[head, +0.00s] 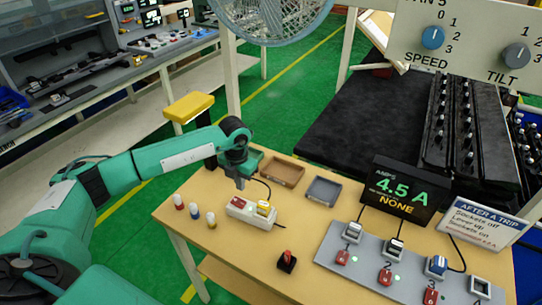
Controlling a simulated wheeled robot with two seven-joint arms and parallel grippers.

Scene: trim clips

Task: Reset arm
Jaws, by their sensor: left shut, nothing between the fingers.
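My left arm reaches in from the left, and its gripper (240,183) points down, shut and empty. It appears just behind and above the white power strip (252,214), which has a red switch and a yellow block; whether it touches is unclear. A dark base with a red lever (287,257) stands at the table's front middle. A grey panel (375,284) at the right carries several plugs or sockets, red switches and small green lights. A display (403,193) reads 4.5 A and NONE. My right gripper is out of view.
Three small capped bottles (194,210) stand at the table's left. A brown tray (283,172) and a grey tray (323,190) lie behind the strip. A sign (483,222) headed "AFTER A TRIP" stands right. The tabletop (225,255) is bare at front left.

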